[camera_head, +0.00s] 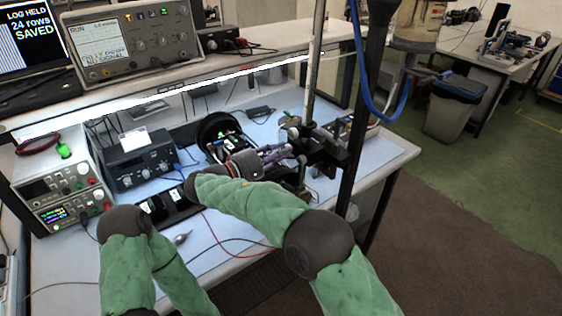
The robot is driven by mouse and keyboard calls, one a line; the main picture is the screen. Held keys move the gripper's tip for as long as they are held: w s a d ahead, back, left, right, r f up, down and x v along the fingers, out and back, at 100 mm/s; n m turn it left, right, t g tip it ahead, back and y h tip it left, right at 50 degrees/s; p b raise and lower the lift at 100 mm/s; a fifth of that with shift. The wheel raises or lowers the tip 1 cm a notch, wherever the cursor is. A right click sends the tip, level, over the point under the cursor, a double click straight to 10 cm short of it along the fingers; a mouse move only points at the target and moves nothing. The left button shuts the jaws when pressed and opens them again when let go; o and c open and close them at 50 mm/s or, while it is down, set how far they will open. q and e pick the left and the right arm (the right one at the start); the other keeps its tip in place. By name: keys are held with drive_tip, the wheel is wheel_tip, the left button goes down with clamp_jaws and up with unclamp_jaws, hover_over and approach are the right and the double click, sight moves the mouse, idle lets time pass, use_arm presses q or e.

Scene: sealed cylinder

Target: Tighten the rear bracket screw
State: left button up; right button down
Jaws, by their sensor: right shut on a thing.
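A black bracket (325,150) is clamped on the upright metal rod (314,70) at the right part of the bench. My right gripper (290,152) reaches in from the left, level with the bracket, and its fingertips meet the bracket's near-left side. It is shut on a small part there, which looks like the bracket screw. The fingers mostly hide that part, and I cannot tell how tight it is. My left arm shows at the lower left, with its forearm turned back down out of the picture. My left gripper is not in view.
A black tray (168,216) and a round black device (222,133) lie on the blue mat. Power supplies (62,187) stand at left. A dark post (362,110) with a blue hose (358,60) rises right of the bracket. Red and black cables cross the mat's front.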

drive_tip(key=m+b, duration=0.2)
drive_tip(key=f+m+b, duration=0.1)
drive_tip(key=shift+a, duration=0.25)
drive_tip(key=shift+r+m+b, duration=0.15)
drive_tip(key=shift+m+b, duration=0.65)
drive_tip(key=shift+r, duration=0.1)
drive_tip(key=c, duration=1.1)
unclamp_jaws()
drive_tip(key=shift+a, duration=0.1)
drive_tip(key=shift+o, duration=0.2)
drive_tip(key=shift+a+r, duration=0.1)
drive_tip(key=shift+a, duration=0.05)
drive_tip(key=shift+d+r, duration=0.1)
drive_tip(key=shift+d, duration=0.15)
drive_tip(key=shift+v, duration=3.8)
